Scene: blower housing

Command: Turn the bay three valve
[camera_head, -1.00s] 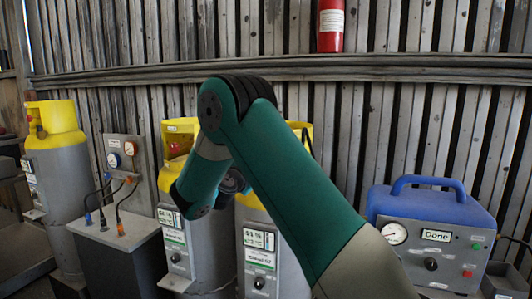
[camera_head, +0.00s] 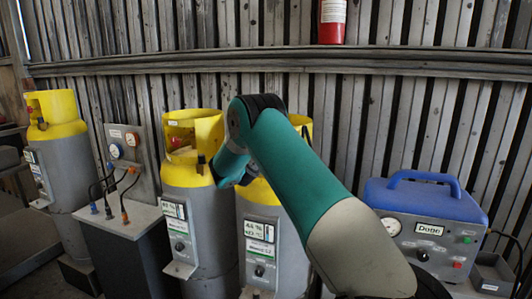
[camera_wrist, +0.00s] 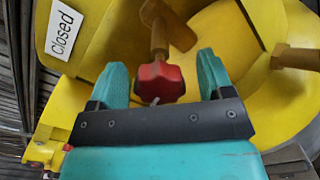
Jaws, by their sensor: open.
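In the wrist view, a red star-shaped valve knob (camera_wrist: 160,82) on a brass stem sits between the fingertips of my gripper (camera_wrist: 162,70). My gripper is open, with a finger on each side of the knob; I cannot tell whether either touches it. A yellow collar (camera_wrist: 225,25) surrounds the valve, and a white "closed" label (camera_wrist: 63,30) is on it. In the head view, my arm reaches over the yellow-topped cylinders. A middle cylinder (camera_head: 205,230) and another (camera_head: 285,255) to its right stand close together. My fingers are hidden there, and bay numbers are not readable.
Another yellow-topped cylinder (camera_head: 67,165) stands at far left, beside a grey gauge stand (camera_head: 125,240) with hoses. A blue machine (camera_head: 425,200) reading "Done" stands at right.

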